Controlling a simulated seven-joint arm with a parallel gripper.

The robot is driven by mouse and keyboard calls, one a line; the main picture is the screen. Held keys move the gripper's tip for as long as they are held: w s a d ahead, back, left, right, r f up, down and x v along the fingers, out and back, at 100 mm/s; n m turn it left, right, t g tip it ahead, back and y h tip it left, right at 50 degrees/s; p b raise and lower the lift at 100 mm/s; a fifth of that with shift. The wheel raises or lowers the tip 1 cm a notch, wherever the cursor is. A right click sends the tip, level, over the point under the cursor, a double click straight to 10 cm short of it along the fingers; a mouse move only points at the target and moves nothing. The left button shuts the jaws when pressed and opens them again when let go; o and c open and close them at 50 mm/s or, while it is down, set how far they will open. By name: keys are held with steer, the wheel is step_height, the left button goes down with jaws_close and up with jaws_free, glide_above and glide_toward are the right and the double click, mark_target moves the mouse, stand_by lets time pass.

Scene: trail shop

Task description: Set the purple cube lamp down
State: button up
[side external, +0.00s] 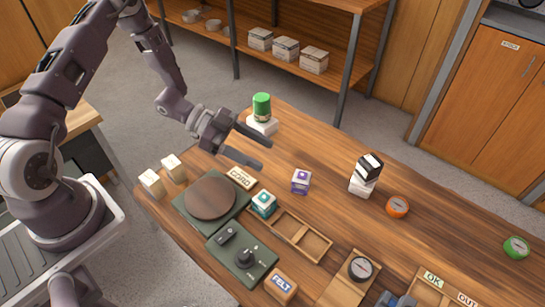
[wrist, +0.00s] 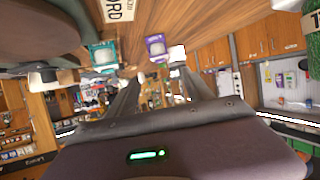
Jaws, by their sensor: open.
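The purple cube lamp (side external: 301,181), a small purple and white cube, stands upright on the wooden table near its middle. It also shows near the top of the wrist view (wrist: 156,47). My gripper (side external: 265,151) is open and empty, its two fingers apart, above the table to the left of the lamp and away from it. In the wrist view my gripper (wrist: 155,88) has nothing between its fingers. A similar teal cube (side external: 263,203) stands left of the purple one, beside the green device, and shows in the wrist view (wrist: 103,55).
A green canister on a white block (side external: 262,127) stands at the back. A black and white stack (side external: 365,175), an orange round item (side external: 397,206) and a divided wooden tray (side external: 316,248) are near. A green turntable device (side external: 185,203) lies left. Bare wood surrounds the purple lamp.

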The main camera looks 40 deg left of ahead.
steer(key=w+a+r+n+t+y, duration=0.3)
steer(key=w+a+r+y, duration=0.4)
steer(key=r+y, duration=0.25)
steer(key=s+a+r+n+y, duration=0.2)
steer(key=s+r, duration=0.1)
steer(key=r, duration=0.3)
steer(key=s+a+r+n+y, duration=0.2)
steer(key=r+y, duration=0.1)
steer(key=r, duration=0.3)
steer(key=s+d+r+n+g+h, duration=0.1)
steer(key=s+d+r+n, duration=0.1)
steer(key=s, duration=1)
steer(key=s+d+r+n+g+h, duration=0.1)
steer(key=s+d+n, duration=0.3)
steer(key=s, duration=0.9)
steer(key=shift+s+d+r, duration=0.25)
steer(key=shift+d+r, duration=0.3)
steer(key=shift+d, duration=0.1)
